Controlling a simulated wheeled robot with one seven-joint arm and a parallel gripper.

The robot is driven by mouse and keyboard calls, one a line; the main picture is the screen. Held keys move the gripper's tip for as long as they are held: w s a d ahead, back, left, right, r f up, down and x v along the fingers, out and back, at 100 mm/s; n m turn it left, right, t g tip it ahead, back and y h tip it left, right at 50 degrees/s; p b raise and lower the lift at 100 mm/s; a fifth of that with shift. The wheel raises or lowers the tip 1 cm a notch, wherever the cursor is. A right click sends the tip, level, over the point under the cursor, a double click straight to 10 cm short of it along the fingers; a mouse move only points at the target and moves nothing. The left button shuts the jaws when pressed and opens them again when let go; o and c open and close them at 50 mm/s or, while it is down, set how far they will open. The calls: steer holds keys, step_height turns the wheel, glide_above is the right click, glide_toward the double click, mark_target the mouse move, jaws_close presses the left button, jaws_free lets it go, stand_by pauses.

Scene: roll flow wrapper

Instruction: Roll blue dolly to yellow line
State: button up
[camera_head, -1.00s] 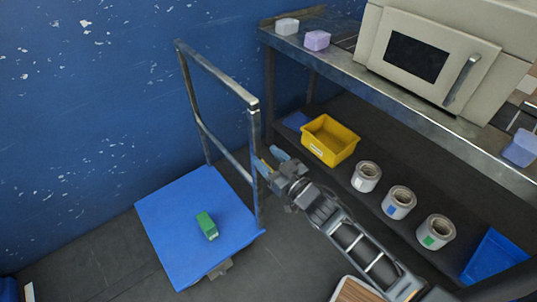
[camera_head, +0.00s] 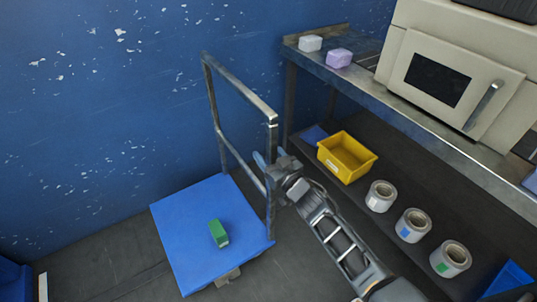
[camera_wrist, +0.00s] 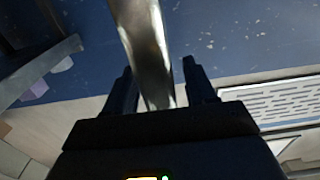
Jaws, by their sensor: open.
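The blue dolly (camera_head: 190,233) stands on the floor by the blue wall, with a grey metal tube handle (camera_head: 240,92) rising from its far and right sides. A green block (camera_head: 219,233) lies on its deck. My gripper (camera_head: 268,159) is at the handle's near upright, below the top bar. In the wrist view my gripper (camera_wrist: 160,82) is open, with the metal tube (camera_wrist: 145,45) running between its two fingers. Its fingers are apart, and whether either touches the tube is unclear. I see no yellow line in these views.
A metal shelf bench (camera_head: 370,88) stands to the right, with a cream microwave-like machine (camera_head: 450,60) on top. Its lower shelf holds a yellow bin (camera_head: 347,157) and several rolls (camera_head: 413,226). A pale strip (camera_head: 43,287) lies at lower left.

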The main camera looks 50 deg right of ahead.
steer(key=shift+c, duration=0.4)
jaws_close()
steer(key=shift+d, duration=0.1)
